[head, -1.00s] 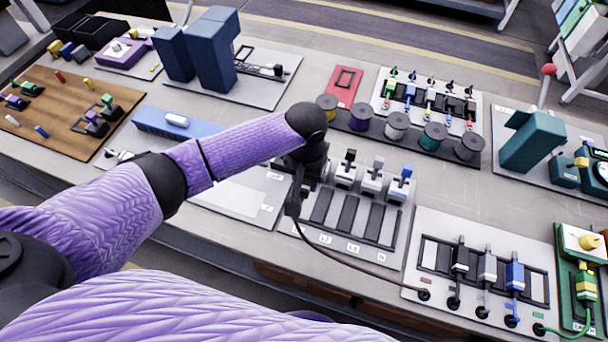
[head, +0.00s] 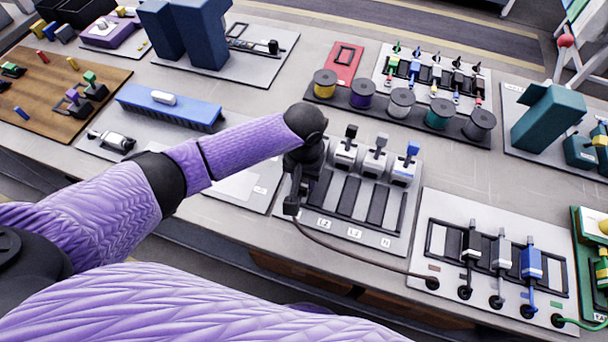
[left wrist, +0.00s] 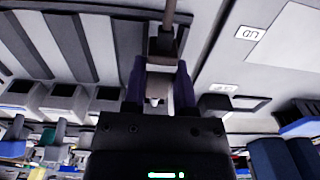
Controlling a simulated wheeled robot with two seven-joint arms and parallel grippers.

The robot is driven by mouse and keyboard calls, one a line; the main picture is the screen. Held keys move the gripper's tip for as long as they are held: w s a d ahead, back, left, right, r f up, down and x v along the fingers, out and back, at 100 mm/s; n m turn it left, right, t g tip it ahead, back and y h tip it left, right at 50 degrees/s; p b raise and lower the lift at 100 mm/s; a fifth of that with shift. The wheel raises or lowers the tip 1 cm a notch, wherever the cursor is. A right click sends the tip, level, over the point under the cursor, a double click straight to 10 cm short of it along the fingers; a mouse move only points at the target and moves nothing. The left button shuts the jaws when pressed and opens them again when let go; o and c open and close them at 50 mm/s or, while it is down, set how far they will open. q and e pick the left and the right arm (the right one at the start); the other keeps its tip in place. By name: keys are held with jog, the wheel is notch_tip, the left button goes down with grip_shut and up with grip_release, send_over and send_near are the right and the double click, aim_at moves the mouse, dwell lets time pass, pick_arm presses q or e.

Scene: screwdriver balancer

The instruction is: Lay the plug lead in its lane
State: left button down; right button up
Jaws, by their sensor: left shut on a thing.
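My left gripper (head: 293,196) is shut on the plug end of a brown lead (head: 350,259). In the left wrist view the plug (left wrist: 160,80) sits between the two fingers, with its lead running up out of the picture. The lead droops rightward to a hole in the lead board (head: 420,266). The gripper is over the left side of the lane board (head: 404,222), whose dark lanes (head: 351,197) show beside labels L2, L3 and N. My arm and gripper hide the board's left part, and I cannot tell whether the plug touches it. My right gripper is not in view.
A row of spools (head: 401,102) lies behind. Bare bench shows between the lane board and the teal press (head: 547,117).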

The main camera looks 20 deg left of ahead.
pick_arm(q)
jog(key=shift+f, duration=0.6)
dwell(0.3)
jog(key=shift+c, duration=1.6)
grip_release()
notch_tip(320, 180, up, 9)
jog(key=p, duration=0.4)
jog(key=shift+r, duration=0.5)
